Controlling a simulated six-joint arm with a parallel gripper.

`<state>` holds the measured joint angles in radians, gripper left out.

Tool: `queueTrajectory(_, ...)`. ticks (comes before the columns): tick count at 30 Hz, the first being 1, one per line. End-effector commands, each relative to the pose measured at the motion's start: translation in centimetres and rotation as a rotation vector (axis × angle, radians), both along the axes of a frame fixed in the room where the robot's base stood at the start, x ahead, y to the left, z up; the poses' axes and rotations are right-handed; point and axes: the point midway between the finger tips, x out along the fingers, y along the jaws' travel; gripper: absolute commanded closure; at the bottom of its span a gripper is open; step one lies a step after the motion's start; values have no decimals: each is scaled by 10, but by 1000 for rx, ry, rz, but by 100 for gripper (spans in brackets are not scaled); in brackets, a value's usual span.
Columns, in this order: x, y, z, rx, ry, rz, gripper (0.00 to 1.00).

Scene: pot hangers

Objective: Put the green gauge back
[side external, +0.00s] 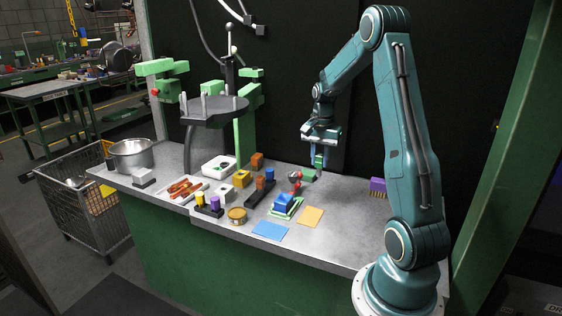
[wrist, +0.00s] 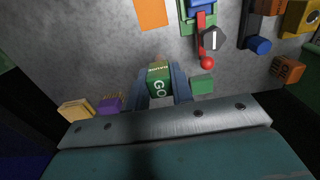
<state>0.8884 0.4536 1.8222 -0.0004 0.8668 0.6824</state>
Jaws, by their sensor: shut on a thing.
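In the side view my gripper (side external: 318,150) points down over the back part of the bench, shut on the green gauge (side external: 318,160). The gauge's lower end looks close to the bench top, but I cannot tell whether it touches. A second small green block (wrist: 203,85) lies just right of the gauge in the wrist view.
A red piece with a ball end (wrist: 207,62) is close by. A blue block on a green tray (side external: 285,204), an orange card (side external: 310,216) and a blue card (side external: 270,230) lie nearer the front edge. A purple brush (side external: 377,185) is to the right. Several holders and blocks crowd the left.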

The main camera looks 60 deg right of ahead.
Motion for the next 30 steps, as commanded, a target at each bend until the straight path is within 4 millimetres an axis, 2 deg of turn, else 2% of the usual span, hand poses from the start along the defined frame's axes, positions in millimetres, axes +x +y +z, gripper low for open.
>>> queueTrajectory(3, -1, 1, -24, 3, 3, 0, 100)
queueTrajectory(9, 0, 0, -53, 2, 2, 0, 100)
queueTrajectory(22, 0, 0, -68, 0, 0, 0, 100)
queueTrajectory(30, 0, 0, -98, 2, 1, 0, 100)
